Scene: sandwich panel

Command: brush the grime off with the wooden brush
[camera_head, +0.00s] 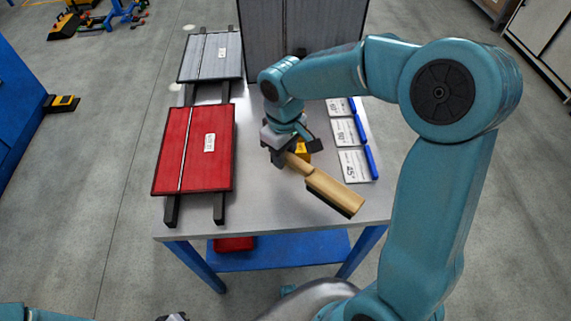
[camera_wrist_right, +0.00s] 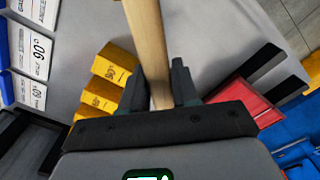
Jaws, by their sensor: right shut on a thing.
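The wooden brush (camera_head: 335,190) has a pale handle and a broad head with dark bristles along its lower edge. My right gripper (camera_head: 285,155) is shut on its narrow handle, and the brush slants down to the right above the table. In the right wrist view the handle (camera_wrist_right: 147,40) runs up from between the fingers (camera_wrist_right: 160,90). A red panel (camera_head: 188,150) and a grey panel (camera_head: 208,62) lie on dark rails at the left. I cannot make out grime on them. Only a sliver of what seems my left gripper (camera_head: 172,317) shows at the bottom edge.
A dark grey panel (camera_head: 290,30) stands at the table's back. Yellow blocks (camera_wrist_right: 115,65) lie under my right gripper. White cards with blue edges (camera_head: 354,163) line the table's right side. The table's front (camera_head: 265,215) is clear.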

